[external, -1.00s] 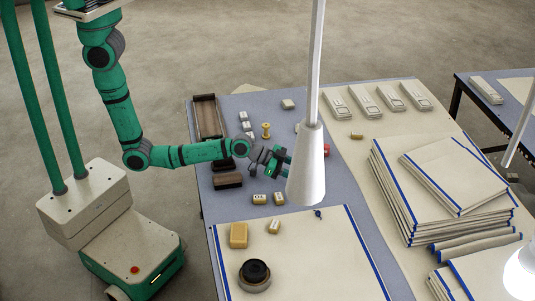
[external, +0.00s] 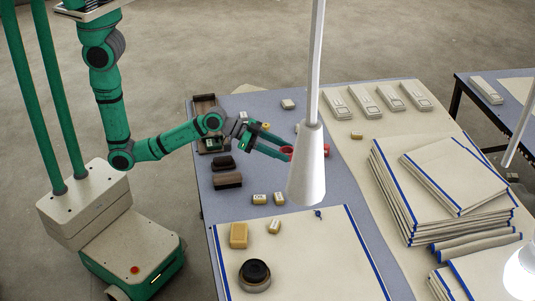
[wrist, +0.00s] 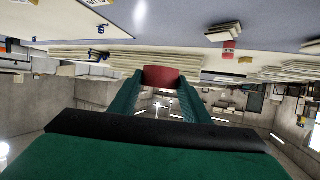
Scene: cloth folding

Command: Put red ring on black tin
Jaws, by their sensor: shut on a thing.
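My gripper (external: 285,153) is shut on the red ring (external: 288,150) and holds it up over the blue-grey table, just left of the white lamp shade. In the wrist view the red ring (wrist: 160,76) sits between the two green fingertips (wrist: 158,88). A black round tin (external: 256,269) rests on a grey round base on the blue-edged cloth at the front, well away from my gripper. The lamp hides part of the table beside the ring.
The lamp shade (external: 308,170) hangs close right of my gripper. Small labelled blocks (external: 260,198), a yellow block (external: 239,235) and dark brushes (external: 227,181) lie on the table. Folded cloths (external: 430,195) are stacked right. Another red object (external: 325,149) shows beside the lamp.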

